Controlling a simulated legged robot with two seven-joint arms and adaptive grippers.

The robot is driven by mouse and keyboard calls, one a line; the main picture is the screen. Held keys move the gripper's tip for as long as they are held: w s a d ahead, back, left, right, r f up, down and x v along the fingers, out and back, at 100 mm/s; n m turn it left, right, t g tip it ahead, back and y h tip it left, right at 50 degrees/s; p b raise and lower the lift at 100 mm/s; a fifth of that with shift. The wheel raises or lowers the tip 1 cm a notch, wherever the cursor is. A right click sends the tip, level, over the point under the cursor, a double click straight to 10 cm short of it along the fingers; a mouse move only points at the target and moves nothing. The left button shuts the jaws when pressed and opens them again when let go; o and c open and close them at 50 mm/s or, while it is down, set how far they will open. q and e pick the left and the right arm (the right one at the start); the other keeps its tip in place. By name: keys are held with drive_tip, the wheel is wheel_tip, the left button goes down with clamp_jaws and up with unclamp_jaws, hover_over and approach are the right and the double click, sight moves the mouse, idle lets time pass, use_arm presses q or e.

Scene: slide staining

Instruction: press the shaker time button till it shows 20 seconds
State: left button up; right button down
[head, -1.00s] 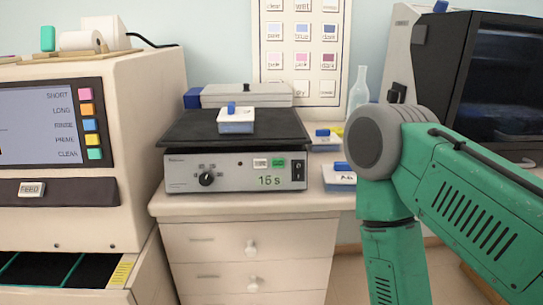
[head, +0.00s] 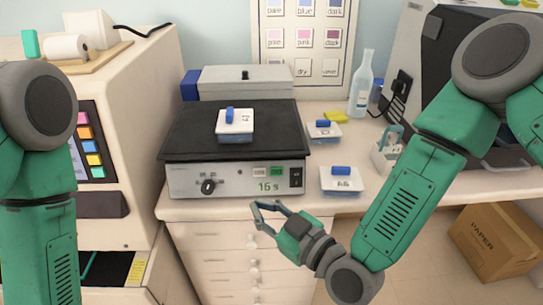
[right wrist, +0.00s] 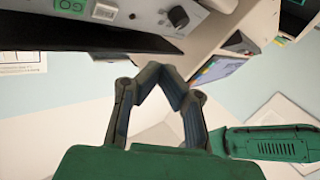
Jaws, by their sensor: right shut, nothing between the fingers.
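The shaker (head: 235,183) stands on the bench with a black platform on top. My right gripper (head: 254,205) is shut and empty, in front of and below the display, apart from the panel. In the right wrist view its fingertips (right wrist: 155,68) meet, with the pale button (right wrist: 105,10) and the knob (right wrist: 178,17) beyond, upside down. My left gripper is out of view.
A white box with a blue clip (head: 235,124) sits on the platform. Drawers (head: 225,240) lie under the shaker. A staining machine (head: 115,100) stands left.

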sight(260, 172)
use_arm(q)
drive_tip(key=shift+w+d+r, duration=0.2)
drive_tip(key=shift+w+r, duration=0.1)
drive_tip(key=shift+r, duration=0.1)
use_arm(e)
drive_tip(key=r, duration=0.1)
drive_tip(key=w+r, duration=0.1)
drive_tip(key=shift+d+r+t, duration=0.1)
drive_tip(key=shift+r+t, duration=0.25)
drive_tip(key=shift+t, duration=0.05)
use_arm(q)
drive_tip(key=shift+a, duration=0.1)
use_arm(e)
drive_tip(key=w+f+b, duration=0.1)
drive_tip(key=w, duration=0.1)
drive_tip(key=w+f+b, duration=0.1)
drive_tip(key=w, duration=0.1)
drive_tip(key=w+f+b, duration=0.1)
drive_tip(key=w, duration=0.2)
drive_tip(key=shift+f, duration=0.1)
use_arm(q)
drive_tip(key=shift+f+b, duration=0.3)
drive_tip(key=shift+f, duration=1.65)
use_arm(e)
drive_tip(key=shift+w, duration=0.55)
drive_tip(key=shift+f, duration=0.1)
